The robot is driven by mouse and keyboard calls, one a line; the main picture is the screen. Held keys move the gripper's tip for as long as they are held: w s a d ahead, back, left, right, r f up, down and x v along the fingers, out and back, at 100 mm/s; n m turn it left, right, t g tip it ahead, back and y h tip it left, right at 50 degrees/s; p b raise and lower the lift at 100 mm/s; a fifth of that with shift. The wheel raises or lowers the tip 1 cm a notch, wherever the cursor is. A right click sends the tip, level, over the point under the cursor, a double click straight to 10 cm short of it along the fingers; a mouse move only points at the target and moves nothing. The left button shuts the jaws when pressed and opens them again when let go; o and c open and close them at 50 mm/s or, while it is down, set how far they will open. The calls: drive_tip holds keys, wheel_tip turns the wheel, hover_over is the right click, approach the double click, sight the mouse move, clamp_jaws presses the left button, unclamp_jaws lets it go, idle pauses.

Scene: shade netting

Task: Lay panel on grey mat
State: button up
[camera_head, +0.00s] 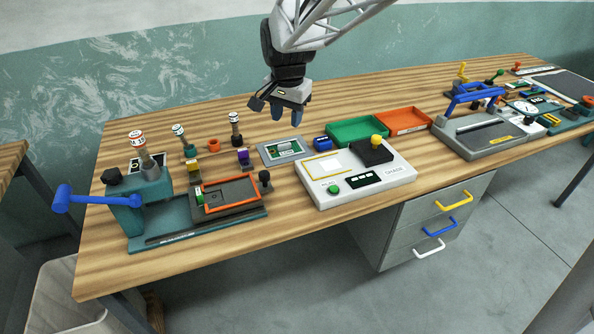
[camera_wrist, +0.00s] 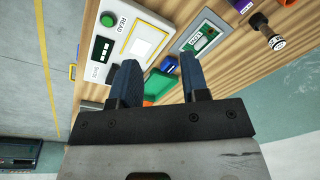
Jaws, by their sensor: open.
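My gripper (camera_head: 280,110) hangs above the bench, fingers down, with nothing between them. Its two blue fingers stand apart in the wrist view (camera_wrist: 160,78). A small green and white panel (camera_head: 284,147) lies in a light grey rectangular plate (camera_head: 267,155) below my gripper; the panel also shows in the wrist view (camera_wrist: 201,40), beyond the fingertips. A dark grey flat mat (camera_head: 566,86) lies at the far right of the bench, partly cut off by the picture edge. I cannot tell for certain which grey surface is the named mat.
A white reader box (camera_head: 390,183) stands right of the plate. Green (camera_head: 357,130) and orange (camera_head: 403,120) trays lie behind it. A teal press (camera_head: 145,190) with an orange-framed bed (camera_head: 228,206) stands left. Several stampers stand near the plate. A blue-handled device (camera_head: 475,135) stands right.

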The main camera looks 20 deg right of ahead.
drive_tip(key=s+a+n, duration=0.2)
drive_tip(key=s+n, duration=0.2)
drive_tip(key=s, duration=0.9)
drive_tip(key=s+a+n+t, duration=0.1)
drive_tip(key=s+n, duration=0.4)
drive_tip(key=s, duration=0.8)
drive_tip(key=shift+s+a+f, duration=0.2)
drive_tip(key=shift+s+a, duration=0.2)
drive_tip(key=shift+a, duration=0.25)
